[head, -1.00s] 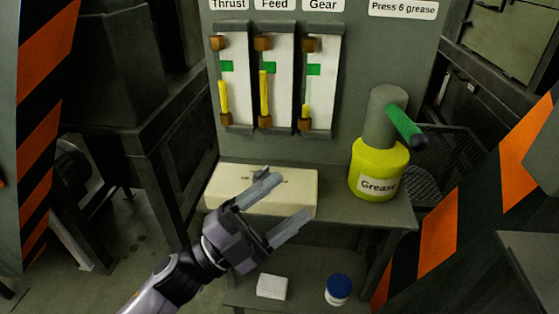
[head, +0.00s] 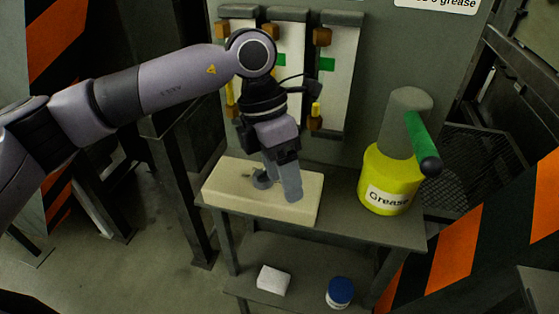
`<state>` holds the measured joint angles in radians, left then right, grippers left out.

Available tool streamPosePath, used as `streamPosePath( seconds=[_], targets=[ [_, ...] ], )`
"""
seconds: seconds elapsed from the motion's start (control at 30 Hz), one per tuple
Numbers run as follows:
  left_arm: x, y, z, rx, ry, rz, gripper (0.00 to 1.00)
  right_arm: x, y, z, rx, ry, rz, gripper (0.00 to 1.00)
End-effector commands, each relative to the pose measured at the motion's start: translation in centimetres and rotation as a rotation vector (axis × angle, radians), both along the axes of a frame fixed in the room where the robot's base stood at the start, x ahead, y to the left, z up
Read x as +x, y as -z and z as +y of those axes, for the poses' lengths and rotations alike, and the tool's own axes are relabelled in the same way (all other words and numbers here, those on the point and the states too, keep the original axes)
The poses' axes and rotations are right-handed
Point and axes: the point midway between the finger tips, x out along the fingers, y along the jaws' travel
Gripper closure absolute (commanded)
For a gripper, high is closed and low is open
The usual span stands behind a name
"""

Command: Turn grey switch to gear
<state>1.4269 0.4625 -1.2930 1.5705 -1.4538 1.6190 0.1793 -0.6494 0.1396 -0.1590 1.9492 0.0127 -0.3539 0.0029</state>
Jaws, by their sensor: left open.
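The cream switch box (head: 222,184) lies on the shelf under the gauges. A small grey piece, probably the grey switch (head: 261,181), shows on its top beside my fingers. Which way it points is partly hidden, and I cannot tell whether a finger touches it. My left gripper (head: 278,187) points down over the box, its fingers apart, low at the switch. The rightmost gauge (head: 338,85), labelled Gear in the earlier view, is partly behind my wrist; its label is out of view now. My right gripper is not in view.
A yellow grease pot (head: 390,181) with a green handle (head: 420,138) stands right of the box on the shelf (head: 345,220). A white block (head: 273,280) and a blue-lidded jar (head: 340,291) sit on the lower shelf. Striped panels flank both sides.

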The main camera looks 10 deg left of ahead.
Motion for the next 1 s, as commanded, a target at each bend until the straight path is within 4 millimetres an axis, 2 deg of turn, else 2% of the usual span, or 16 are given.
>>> streamPosePath(
  seconds=[0.03,0.13,0.2,0.33,0.8,1.0],
  targets=[
    [1.0,-1.0,1.5,0.068,-0.013,-0.041,0.33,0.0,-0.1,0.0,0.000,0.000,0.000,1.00],
    [2.2,-2.2,3.8,0.175,-0.040,-0.094,0.33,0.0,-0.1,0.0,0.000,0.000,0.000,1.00],
    [2.7,-2.9,4.9,0.224,-0.053,-0.118,0.33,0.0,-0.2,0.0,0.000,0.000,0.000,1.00],
    [3.1,-3.2,5.8,0.265,-0.067,-0.136,0.33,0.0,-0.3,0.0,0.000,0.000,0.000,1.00],
    [3.1,3.0,5.8,0.265,-0.065,-0.134,0.33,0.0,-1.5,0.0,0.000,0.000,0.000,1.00],
    [3.1,3.7,5.8,0.263,-0.065,-0.136,0.33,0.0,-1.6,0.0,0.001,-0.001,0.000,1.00]
  ],
)
